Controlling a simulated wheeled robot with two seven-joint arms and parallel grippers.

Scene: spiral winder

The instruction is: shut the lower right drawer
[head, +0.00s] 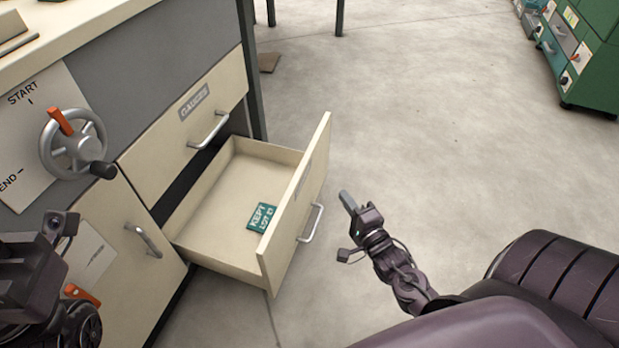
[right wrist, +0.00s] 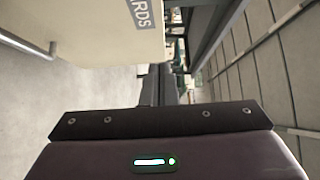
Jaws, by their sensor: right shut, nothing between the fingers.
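The lower right drawer (head: 225,190) is pulled well out of the cream cabinet in the head view. Its front panel, with a bar handle (head: 311,223), faces right. My right gripper (head: 347,200) is shut and empty, to the right of the drawer front and apart from it. In the right wrist view the drawer front (right wrist: 105,30) fills the upper left, with a label ending in "RDS" and the handle (right wrist: 35,38) at the left; the closed fingers (right wrist: 158,90) show near the centre. My left gripper (head: 62,228) is at the lower left; its fingers are unclear.
A teal card (head: 262,217) lies in the drawer. The closed "GAUGES" drawer (head: 190,125) is above. A handwheel (head: 75,145) and a cupboard door handle (head: 145,241) are on the left. The floor (head: 420,130) right of the drawer is clear; green cabinets (head: 590,70) stand far right.

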